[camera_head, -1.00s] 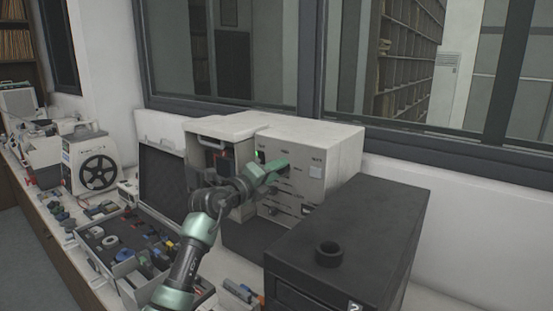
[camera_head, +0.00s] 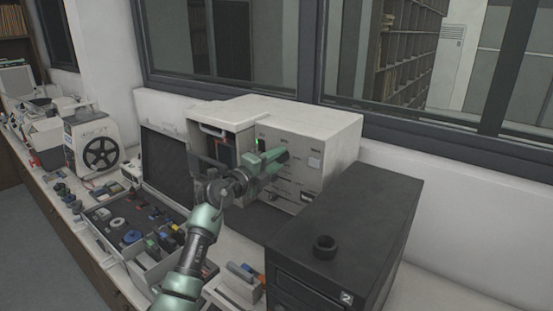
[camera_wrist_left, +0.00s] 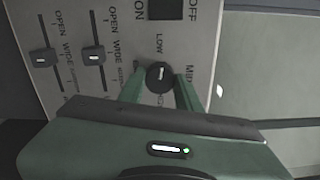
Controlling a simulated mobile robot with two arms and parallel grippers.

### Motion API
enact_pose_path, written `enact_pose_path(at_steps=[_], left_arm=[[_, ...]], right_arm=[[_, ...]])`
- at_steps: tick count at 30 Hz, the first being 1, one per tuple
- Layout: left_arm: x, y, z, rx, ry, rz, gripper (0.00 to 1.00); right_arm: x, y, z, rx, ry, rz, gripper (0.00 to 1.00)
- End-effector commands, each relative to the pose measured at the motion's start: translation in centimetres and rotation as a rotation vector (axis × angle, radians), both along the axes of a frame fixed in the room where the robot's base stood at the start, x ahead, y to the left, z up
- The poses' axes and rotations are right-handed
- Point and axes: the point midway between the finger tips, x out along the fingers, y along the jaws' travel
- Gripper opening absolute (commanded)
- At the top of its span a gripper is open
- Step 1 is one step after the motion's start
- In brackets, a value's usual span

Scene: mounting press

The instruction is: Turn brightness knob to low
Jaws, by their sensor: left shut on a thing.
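The brightness knob (camera_wrist_left: 159,76) is a round black dial with a white mark on the light grey panel in the left wrist view. LOW is printed above it in that picture, MID to its right, and a partly covered label lies below. The white mark runs roughly along the line toward LOW, but I cannot tell for certain which end is the pointer. My green left gripper (camera_wrist_left: 160,90) has one finger on each side of the knob and is shut on it. In the head view the left gripper (camera_head: 283,157) hides the knob at the press front (camera_head: 308,172). My right gripper is out of view.
Two sliders (camera_wrist_left: 43,58) (camera_wrist_left: 94,56) and a black ON/OFF switch (camera_wrist_left: 171,9) sit near the knob. A dark cabinet (camera_head: 380,215) stands in front of the press at the right. An open case (camera_head: 165,168) and a parts tray (camera_head: 110,210) lie left.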

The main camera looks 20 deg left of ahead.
Motion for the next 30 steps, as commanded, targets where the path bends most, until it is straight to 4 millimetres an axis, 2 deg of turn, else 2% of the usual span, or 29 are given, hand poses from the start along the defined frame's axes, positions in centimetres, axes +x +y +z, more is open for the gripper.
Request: enact_pose_path(at_steps=[3, 4, 6, 17, 20, 30], left_arm=[[0.0, 0.0, -0.1, -0.002, 0.003, 0.000, 0.00], [0.0, 0.0, -0.1, -0.002, 0.003, 0.000, 0.42], [0.0, 0.0, -0.1, -0.001, 0.003, 0.000, 0.56], [-0.3, 0.1, -0.1, 0.000, 0.000, 0.000, 0.56], [-1.1, 0.5, -0.2, 0.001, 0.001, 0.000, 0.56], [-5.9, 2.3, -0.3, 0.001, -0.001, 0.002, 0.56]], right_arm=[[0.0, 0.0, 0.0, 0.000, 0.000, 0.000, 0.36], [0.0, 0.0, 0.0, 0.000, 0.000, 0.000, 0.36], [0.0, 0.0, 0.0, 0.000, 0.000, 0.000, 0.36], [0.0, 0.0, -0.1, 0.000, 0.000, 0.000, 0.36], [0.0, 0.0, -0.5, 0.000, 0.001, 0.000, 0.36], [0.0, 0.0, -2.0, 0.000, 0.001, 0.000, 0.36]])
